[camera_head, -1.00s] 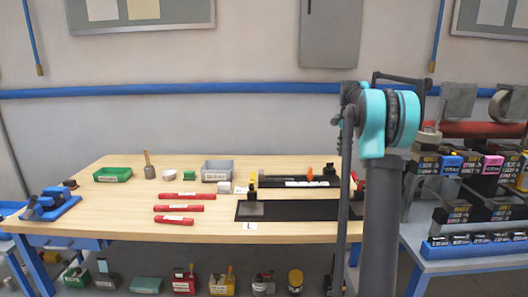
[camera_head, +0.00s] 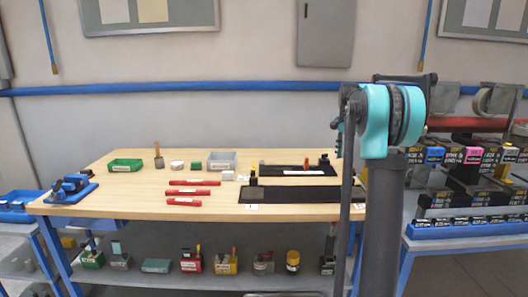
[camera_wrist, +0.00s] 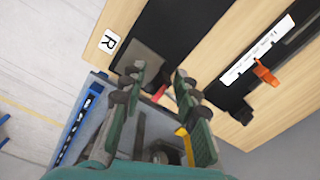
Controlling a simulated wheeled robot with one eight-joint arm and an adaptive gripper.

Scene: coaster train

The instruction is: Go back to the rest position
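My gripper (camera_wrist: 161,84) shows in the wrist view with its two green and grey fingers apart and nothing visible held between them. In that view it is over the edge of the wooden workbench (camera_wrist: 89,62), near the white "R" label (camera_wrist: 110,41). In the head view my arm stands folded upright at the right of the workbench (camera_head: 110,190), and the gripper itself is hidden there. Black track plates (camera_head: 290,195) lie on the right half of the bench. Three red bars (camera_head: 193,193) lie near the bench's middle.
A green bin (camera_head: 125,165), a grey bin (camera_head: 222,160) and a blue fixture (camera_head: 72,188) stand on the bench. A lower shelf holds several small items, including a yellow box (camera_head: 226,265). A rack of labelled boxes (camera_head: 470,190) stands at the right, close behind my arm in the picture.

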